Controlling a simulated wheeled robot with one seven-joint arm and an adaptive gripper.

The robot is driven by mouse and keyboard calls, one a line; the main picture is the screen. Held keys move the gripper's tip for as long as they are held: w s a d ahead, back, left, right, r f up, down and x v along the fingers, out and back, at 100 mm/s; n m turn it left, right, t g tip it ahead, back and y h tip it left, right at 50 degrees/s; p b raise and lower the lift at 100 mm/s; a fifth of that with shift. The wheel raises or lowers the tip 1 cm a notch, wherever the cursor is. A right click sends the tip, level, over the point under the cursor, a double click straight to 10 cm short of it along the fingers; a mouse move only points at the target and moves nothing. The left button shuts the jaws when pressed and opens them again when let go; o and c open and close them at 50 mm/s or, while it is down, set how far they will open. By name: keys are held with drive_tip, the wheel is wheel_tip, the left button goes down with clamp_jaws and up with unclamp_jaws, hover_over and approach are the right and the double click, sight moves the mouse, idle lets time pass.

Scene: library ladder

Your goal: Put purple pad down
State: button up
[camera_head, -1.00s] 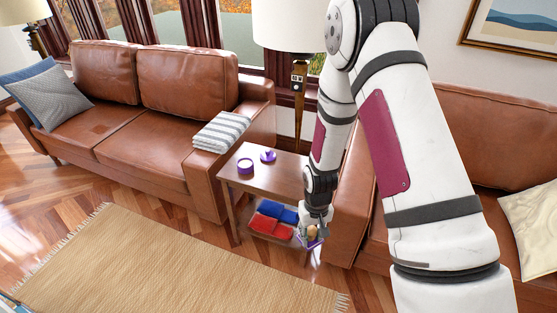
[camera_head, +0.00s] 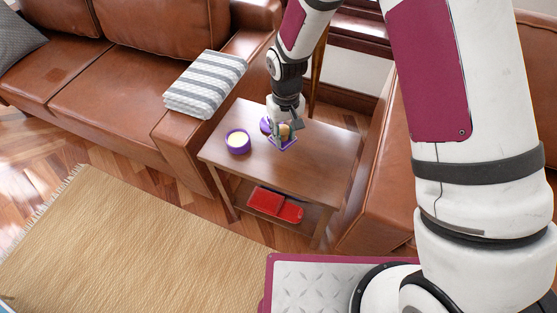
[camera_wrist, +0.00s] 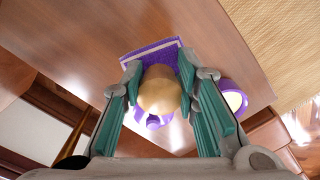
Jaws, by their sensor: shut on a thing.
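My gripper (camera_head: 284,130) is shut on the round tan knob (camera_wrist: 160,92) of the purple pad. The purple pad (camera_head: 288,146) is flat and square-edged. It also shows in the wrist view (camera_wrist: 149,51), just beyond the fingertips. The gripper holds it over the top of the wooden side table (camera_head: 315,160), close to the surface. I cannot tell whether the pad touches the wood. The knob and gripper hide part of it.
An open purple tin with cream contents (camera_head: 238,142) stands left of the pad. A purple lid (camera_head: 265,125) lies behind, partly hidden by my gripper. Red items (camera_head: 267,202) lie on the lower shelf. The tabletop's right side is clear. Sofas (camera_head: 160,65) flank the table.

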drive_tip(key=s+a+n+b, duration=0.1)
drive_tip(key=a+b, duration=0.2)
drive_tip(key=a, duration=0.3)
drive_tip(key=s+a+f+n+b, duration=0.1)
drive_tip(key=a+n+b, duration=0.1)
drive_tip(key=a+b, duration=0.2)
drive_tip(key=s+a+f+n+b, duration=0.1)
drive_tip(key=a+b, duration=0.2)
drive_tip(key=a, duration=0.5)
drive_tip(key=shift+a+f+n, duration=0.15)
drive_tip(key=shift+n, duration=0.25)
drive_tip(key=d+b, duration=0.1)
drive_tip(key=d, duration=0.4)
drive_tip(key=w+d+f+b, duration=0.1)
drive_tip(key=d, duration=0.3)
drive_tip(key=d+b, duration=0.1)
drive_tip(key=d, duration=0.4)
drive_tip(key=shift+w+d+f+b, duration=0.15)
drive_tip(key=shift+w+d+b, duration=0.05)
drive_tip(key=shift+d+b, duration=0.15)
drive_tip(key=shift+d, duration=0.5)
drive_tip(key=shift+f+b, duration=0.9)
drive_tip(key=shift+f, duration=0.85)
drive_tip(key=shift+f, duration=0.15)
drive_tip(key=shift+f, duration=0.1)
drive_tip(key=o, duration=1.1)
